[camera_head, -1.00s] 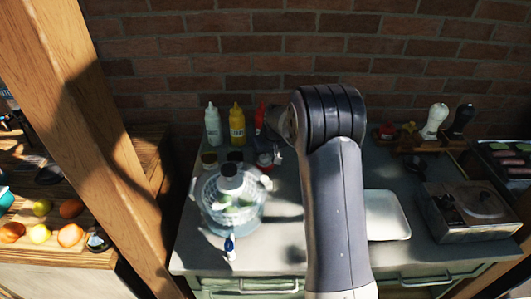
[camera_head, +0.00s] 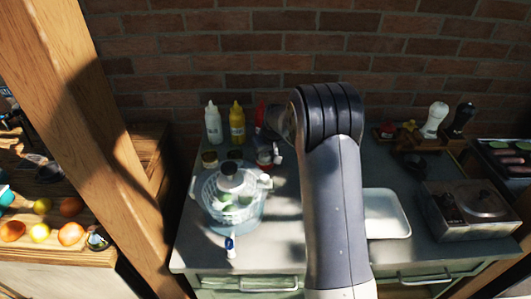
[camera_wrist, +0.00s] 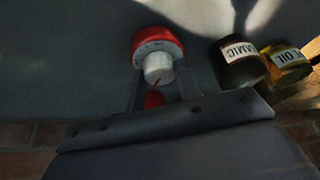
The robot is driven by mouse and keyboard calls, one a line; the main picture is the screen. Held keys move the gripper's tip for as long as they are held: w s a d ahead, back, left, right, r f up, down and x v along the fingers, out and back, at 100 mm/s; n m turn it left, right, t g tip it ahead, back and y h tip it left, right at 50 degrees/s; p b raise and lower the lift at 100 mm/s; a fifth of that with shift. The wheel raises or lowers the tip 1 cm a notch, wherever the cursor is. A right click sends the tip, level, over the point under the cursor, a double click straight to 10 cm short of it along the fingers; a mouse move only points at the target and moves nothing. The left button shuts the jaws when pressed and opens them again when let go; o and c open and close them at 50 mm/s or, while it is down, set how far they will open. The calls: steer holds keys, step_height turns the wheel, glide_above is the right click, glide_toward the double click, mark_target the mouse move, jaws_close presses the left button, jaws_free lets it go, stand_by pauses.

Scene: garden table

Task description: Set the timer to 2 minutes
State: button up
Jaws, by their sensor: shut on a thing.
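The timer is red with a white dial in the middle. In the wrist view the timer (camera_wrist: 158,40) is at upper centre, and its white dial (camera_wrist: 158,68) has a red pointer mark. My gripper (camera_wrist: 161,76) has one finger on each side of the dial and is shut on it. The scale marks are too small to read. In the head view the timer (camera_head: 264,158) is a small red and white shape on the counter, partly covered by my gripper (camera_head: 274,157).
Beside the timer stand a dark balsamic jar (camera_wrist: 238,62) and an oil jar (camera_wrist: 287,62). A salad spinner (camera_head: 215,210) stands in front of it. White (camera_head: 213,124) and yellow (camera_head: 237,124) bottles stand behind. A white tray (camera_head: 386,214) lies to the right.

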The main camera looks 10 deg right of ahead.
steer(key=shift+a+f+m+h+b, duration=0.1)
steer(key=shift+m+h+b, duration=0.25)
steer(key=shift+m, duration=0.25)
steer(key=shift+m+h+b, duration=0.35)
steer(key=shift+m+b, duration=0.25)
steer(key=shift+m, duration=0.5)
steer(key=o, duration=1)
steer(key=b+v, duration=0.1)
steer(key=v, duration=1)
